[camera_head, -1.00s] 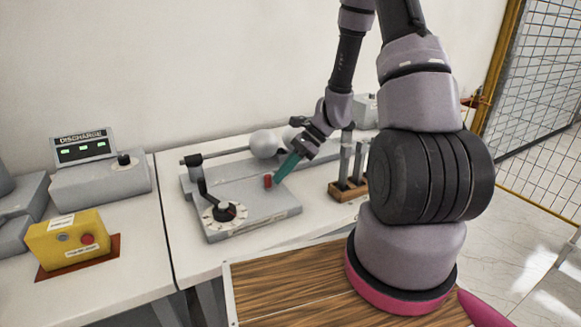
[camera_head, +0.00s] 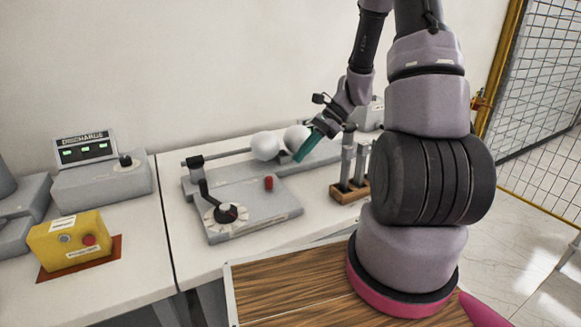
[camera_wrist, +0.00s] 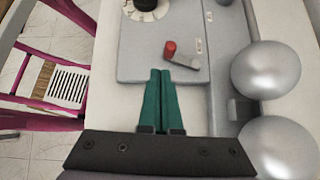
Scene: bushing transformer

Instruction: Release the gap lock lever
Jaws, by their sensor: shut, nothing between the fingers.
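The gap lock lever, a small grey lever with a red knob (camera_head: 268,183), sits on the grey sphere-gap base plate (camera_head: 245,215). In the wrist view the red knob (camera_wrist: 170,48) is at the upper middle, with the grey lever arm (camera_wrist: 186,62) pointing down and right from it. My gripper (camera_head: 300,158) has green fingers pressed together with nothing between them. It hangs above and to the right of the lever, apart from it. In the wrist view the fingertips (camera_wrist: 160,74) point toward the lever.
Two grey spheres (camera_head: 265,145) stand behind the lever, beside my gripper. A dial with a black knob (camera_head: 226,212) is at the plate's front left. A wooden holder with upright tools (camera_head: 349,190) stands right of the plate.

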